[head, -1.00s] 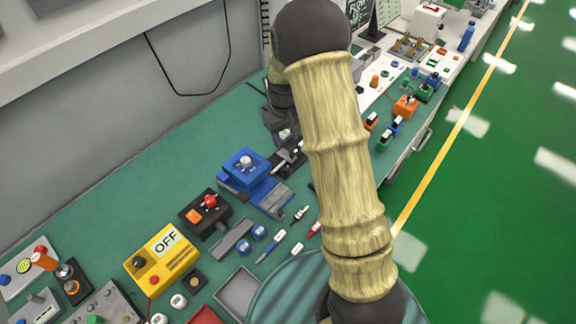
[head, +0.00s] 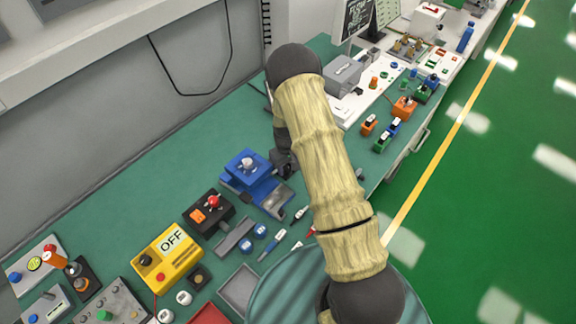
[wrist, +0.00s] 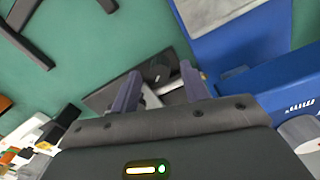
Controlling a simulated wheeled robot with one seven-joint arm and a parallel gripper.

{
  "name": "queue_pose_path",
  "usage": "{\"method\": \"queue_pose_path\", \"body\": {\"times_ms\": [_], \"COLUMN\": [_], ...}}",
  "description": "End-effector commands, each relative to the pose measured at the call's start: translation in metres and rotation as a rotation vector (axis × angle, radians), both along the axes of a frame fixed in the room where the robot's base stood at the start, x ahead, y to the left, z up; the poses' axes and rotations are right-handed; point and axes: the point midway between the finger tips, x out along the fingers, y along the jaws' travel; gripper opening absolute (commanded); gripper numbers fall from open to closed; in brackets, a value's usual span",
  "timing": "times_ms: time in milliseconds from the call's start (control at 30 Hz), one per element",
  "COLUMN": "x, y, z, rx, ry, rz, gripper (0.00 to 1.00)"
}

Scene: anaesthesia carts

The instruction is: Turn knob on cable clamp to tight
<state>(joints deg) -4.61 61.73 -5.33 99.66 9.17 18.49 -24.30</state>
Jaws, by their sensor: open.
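A dark grey base with a round black knob (wrist: 157,72) and a pale metal part lies between and beyond my fingers in the wrist view. It looks like the cable clamp, though its outline is partly hidden by the fingers. My gripper (wrist: 161,88) is open, with one finger on either side of the knob's line, and nothing is held. I cannot tell whether the fingers touch it. In the head view my arm hides the clamp, and the gripper is mostly hidden beside the blue device.
A blue device (head: 245,168) with a pale knob stands close beside my gripper; its blue body (wrist: 240,50) fills the right of the wrist view. A black box with a red knob (head: 208,212) and a yellow OFF box (head: 168,258) stand nearer. Green bench behind is clear.

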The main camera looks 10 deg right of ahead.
Motion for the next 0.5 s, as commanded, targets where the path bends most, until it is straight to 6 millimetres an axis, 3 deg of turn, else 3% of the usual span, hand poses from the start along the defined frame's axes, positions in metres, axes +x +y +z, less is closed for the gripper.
{"method": "queue_pose_path", "body": {"times_ms": [167, 433, 500], "x": [0.0001, 0.0001, 0.0002], "y": [0.0, 0.0012, 0.0017], "z": [-0.0111, -0.0127, -0.0127], "rx": [0.0, 0.0, 0.0], "ry": [-0.001, -0.001, -0.001], "rz": [-0.001, 0.002, 0.003], "gripper": [0.46, 0.46, 0.34]}}
